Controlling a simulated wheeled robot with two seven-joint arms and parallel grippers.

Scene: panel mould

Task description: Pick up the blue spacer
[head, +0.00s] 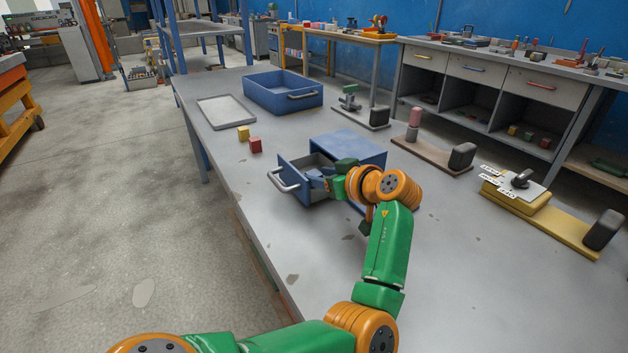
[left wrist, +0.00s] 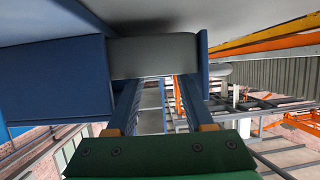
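I cannot make out a blue spacer in either view. A small blue cabinet (head: 350,147) stands on the table with its drawer (head: 302,187) pulled out; the inside is partly hidden by my arm. My left gripper (head: 317,180) is at the open drawer, reaching in from the right in the head view. In the left wrist view its two blue fingers (left wrist: 160,90) are apart, with nothing visible between them. Their tips are close to the grey drawer side (left wrist: 155,55). What lies inside the drawer is hidden. My right gripper is not in view.
Behind are a grey tray (head: 227,112) and a blue bin (head: 262,101). Several clamp fixtures stand to the right. The table's front area is clear.

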